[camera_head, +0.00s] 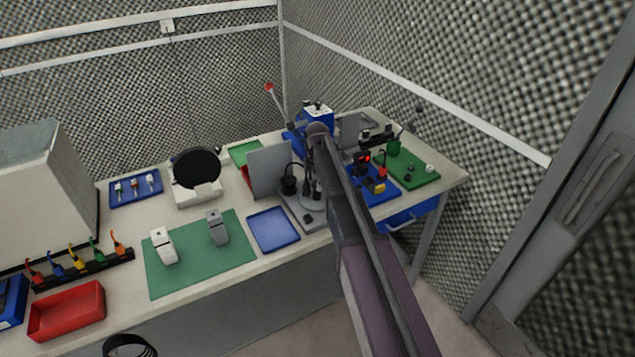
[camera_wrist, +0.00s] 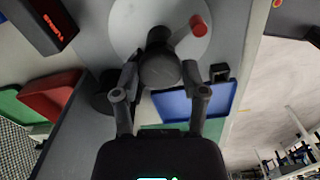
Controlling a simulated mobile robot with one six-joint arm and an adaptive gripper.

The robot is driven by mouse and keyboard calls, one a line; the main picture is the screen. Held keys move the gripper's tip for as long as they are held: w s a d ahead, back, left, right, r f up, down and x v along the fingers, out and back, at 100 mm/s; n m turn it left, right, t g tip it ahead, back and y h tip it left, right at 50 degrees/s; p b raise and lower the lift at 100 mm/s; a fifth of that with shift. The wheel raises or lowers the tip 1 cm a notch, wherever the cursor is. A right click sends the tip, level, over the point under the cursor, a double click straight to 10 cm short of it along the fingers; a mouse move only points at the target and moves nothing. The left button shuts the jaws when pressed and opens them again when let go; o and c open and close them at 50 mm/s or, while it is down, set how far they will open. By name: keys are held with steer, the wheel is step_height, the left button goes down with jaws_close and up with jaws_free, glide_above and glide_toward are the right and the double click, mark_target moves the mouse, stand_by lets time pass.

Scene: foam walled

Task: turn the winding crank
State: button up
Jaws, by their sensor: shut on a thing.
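The winding crank (camera_wrist: 160,70) shows in the wrist view as a dark rounded grip in front of a pale disc (camera_wrist: 130,30). A short dark arm with a red end (camera_wrist: 198,25) sticks out beside it. My gripper (camera_wrist: 160,88) has one finger on each side of the dark grip and is shut on it. In the head view my gripper (camera_head: 311,188) is low over the grey winder base (camera_head: 292,207), mostly hidden by my arm. The crank cannot be made out there.
A grey upright panel (camera_head: 268,170) stands close left of the gripper. A blue tray (camera_head: 273,229) lies in front, beside a green mat (camera_head: 178,272). A blue fixture with a display (camera_head: 379,187) is close on the right. A blue box (camera_head: 318,113) stands behind.

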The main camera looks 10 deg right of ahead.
steer(key=shift+s+m, duration=0.15)
steer(key=shift+m, duration=23.85)
